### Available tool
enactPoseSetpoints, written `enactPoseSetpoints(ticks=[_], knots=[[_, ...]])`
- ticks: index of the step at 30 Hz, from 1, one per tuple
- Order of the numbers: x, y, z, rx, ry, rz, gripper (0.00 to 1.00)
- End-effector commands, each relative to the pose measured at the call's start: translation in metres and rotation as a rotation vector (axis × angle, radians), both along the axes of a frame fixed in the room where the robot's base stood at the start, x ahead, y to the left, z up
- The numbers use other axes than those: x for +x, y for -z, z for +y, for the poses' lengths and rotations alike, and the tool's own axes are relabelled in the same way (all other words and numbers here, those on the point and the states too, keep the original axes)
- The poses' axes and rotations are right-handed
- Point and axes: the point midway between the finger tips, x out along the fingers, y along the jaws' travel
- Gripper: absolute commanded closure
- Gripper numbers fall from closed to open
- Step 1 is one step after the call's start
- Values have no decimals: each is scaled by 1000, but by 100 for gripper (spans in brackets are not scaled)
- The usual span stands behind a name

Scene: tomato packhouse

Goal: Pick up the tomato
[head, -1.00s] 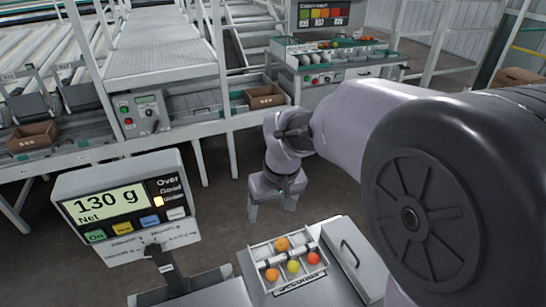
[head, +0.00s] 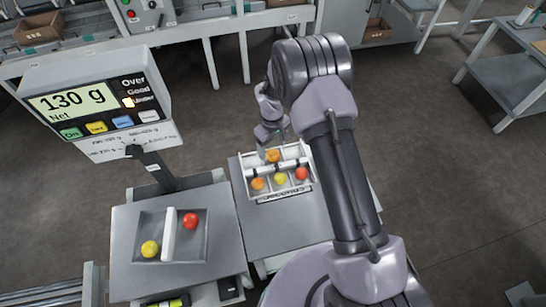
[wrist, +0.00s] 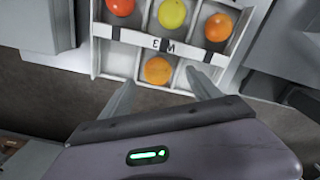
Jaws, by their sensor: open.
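A white divided tray (head: 243,166) holds several tomatoes: an orange tomato alone in the far row (head: 273,156), and an orange (head: 258,183), a yellow (head: 280,179) and a red one (head: 302,173) in the near row. My gripper (head: 270,146) is over the tray's far side. In the wrist view my gripper (wrist: 158,82) is open and empty, its two fingers pointing at the lone orange tomato (wrist: 158,70), which shows between and just beyond the tips. A red (wrist: 120,6), a yellow (wrist: 172,14) and an orange tomato (wrist: 219,27) show past the divider.
Left of the tray, a scale display (head: 92,104) reads 130 g. A divided pan (head: 142,222) in front of it holds a yellow (head: 150,249) and a red tomato (head: 190,220). A conveyor frame stands behind. Open floor (head: 420,120) lies to the right.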

Motion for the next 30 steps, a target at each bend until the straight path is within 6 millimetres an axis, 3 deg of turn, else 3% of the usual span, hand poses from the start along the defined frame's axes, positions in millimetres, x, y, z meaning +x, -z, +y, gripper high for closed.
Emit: enactPoseSetpoints(ticks=[6, 13, 20, 30], knots=[[1, 45, -4, 0, -1, 2, 28], [1, 47, -3, -1, 0, 1, 28], [1, 46, -4, -1, 0, 1, 74], [2, 43, -4, 0, 0, 0, 74]])
